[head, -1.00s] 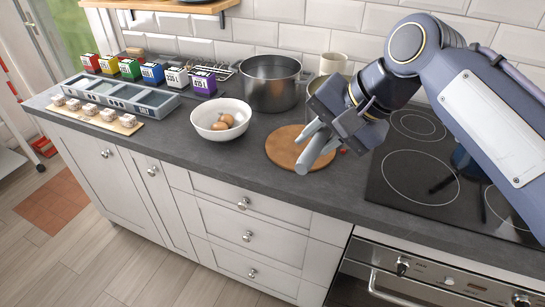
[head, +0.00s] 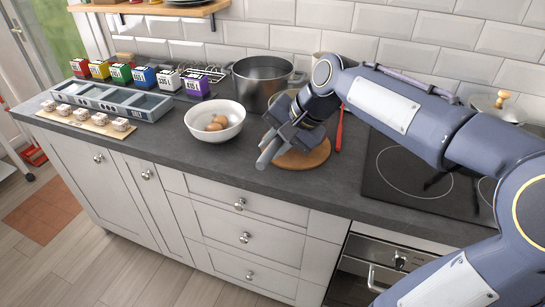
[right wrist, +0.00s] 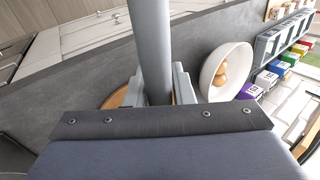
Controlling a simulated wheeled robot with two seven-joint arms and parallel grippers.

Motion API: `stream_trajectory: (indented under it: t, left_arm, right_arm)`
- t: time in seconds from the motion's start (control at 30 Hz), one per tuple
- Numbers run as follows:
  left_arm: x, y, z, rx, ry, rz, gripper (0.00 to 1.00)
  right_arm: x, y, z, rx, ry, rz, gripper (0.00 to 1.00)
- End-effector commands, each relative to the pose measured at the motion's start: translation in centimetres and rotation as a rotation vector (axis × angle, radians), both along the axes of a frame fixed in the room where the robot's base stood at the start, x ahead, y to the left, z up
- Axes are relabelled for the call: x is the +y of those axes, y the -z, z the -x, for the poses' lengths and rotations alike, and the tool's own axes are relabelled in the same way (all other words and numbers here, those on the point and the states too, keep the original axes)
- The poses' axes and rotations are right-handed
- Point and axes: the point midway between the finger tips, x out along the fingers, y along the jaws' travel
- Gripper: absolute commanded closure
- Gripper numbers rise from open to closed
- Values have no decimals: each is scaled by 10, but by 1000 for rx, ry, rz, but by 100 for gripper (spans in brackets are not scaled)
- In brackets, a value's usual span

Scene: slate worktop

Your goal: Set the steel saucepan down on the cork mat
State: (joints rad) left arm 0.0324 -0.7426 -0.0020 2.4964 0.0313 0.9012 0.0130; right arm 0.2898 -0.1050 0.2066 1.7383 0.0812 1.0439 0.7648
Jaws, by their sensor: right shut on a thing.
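The round cork mat (head: 311,158) lies on the worktop, partly covered from view by my right gripper (head: 276,146). Its edge also shows in the right wrist view (right wrist: 115,98). My right gripper is shut on a grey bar-shaped handle, seemingly the steel saucepan's handle (head: 267,155), which points toward the front edge. The handle also runs between the fingers in the right wrist view (right wrist: 150,45). The saucepan's body is mostly hidden behind the gripper, so I cannot tell its height or whether it touches the mat. My left gripper is out of view.
A white bowl with eggs (head: 236,113) stands left of the mat, and a large steel pot (head: 258,88) stands behind. A red utensil (head: 340,130) lies right of the mat, beside the black hob (head: 405,175). A grey divided tray (head: 150,108) is farther left.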

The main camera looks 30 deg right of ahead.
Motion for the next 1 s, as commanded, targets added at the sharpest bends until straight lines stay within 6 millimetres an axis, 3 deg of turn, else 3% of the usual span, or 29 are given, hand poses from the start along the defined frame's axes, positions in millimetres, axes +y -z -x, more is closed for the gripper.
stream_trajectory:
  t: [0.37,0.77,0.8,0.97,1.0]
  left_arm:
    - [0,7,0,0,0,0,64]
    - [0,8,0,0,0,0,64]
    - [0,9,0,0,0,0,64]
    - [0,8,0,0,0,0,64]
    - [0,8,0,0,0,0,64]
  right_arm:
    - [-2,39,-11,-3,0,2,100]
    - [-2,44,-11,-5,-1,2,100]
    - [-2,46,-10,0,-1,0,77]
    - [-2,45,-10,0,-1,0,56]
    - [-2,45,-10,0,-1,0,56]
